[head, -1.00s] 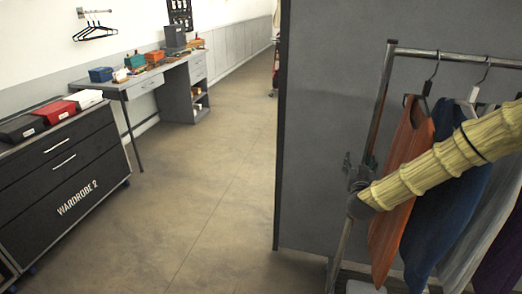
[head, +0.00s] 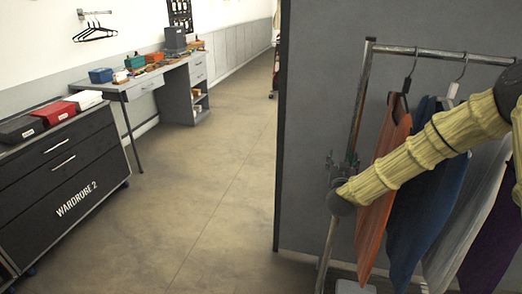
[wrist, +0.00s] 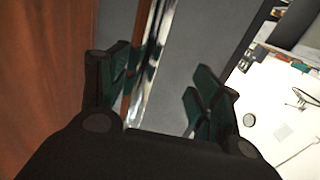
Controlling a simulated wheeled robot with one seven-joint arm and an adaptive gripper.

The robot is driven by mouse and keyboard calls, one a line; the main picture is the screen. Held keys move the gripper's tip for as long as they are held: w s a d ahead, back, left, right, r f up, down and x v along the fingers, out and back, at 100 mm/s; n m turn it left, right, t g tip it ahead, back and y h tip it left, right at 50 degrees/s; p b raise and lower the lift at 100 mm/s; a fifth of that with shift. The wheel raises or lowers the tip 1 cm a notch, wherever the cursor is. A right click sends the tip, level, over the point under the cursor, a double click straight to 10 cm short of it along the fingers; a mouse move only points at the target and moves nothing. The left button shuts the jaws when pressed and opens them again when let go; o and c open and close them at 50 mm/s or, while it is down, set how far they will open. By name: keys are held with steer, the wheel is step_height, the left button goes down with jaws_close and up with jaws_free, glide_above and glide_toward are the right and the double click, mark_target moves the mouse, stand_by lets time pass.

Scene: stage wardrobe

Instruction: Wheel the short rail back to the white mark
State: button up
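The short rail (head: 359,100) is a metal garment rack at the right of the head view, with orange, blue, grey and purple garments hanging from its top bar. My gripper (head: 343,163) is at its near left upright, about mid-height. In the wrist view the shiny upright (wrist: 153,65) runs between the two dark fingers of my gripper (wrist: 163,85). The fingers stand apart; the upright is close to the left finger, with a gap to the right one. Whether a finger touches it I cannot tell. No white mark shows on the visible floor; the rail's foot is mostly out of view.
A grey partition (head: 310,200) stands behind the rail. A black drawer chest marked Wardrobe 2 (head: 70,185) is at the left, with a desk (head: 145,85) beyond it. The floor (head: 215,190) between chest and partition is clear. A pale object (head: 355,287) is at the rail's foot.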

steer(key=w+a+b, duration=0.1)
steer(key=w+a, duration=0.2)
steer(key=a, duration=1)
steer(key=w+a+b, duration=0.1)
steer(key=w+a, duration=0.2)
steer(key=a, duration=1.1)
steer(key=shift+w+a, duration=0.25)
steer(key=shift+a, duration=0.05)
stand_by(1.8)
steer(key=shift+d, duration=0.1)
steer(key=shift+s+d, duration=0.1)
steer(key=shift+d, duration=0.4)
steer(key=p+v, duration=0.1)
steer(key=v, duration=1.1)
stand_by(0.6)
steer(key=shift+d, duration=0.1)
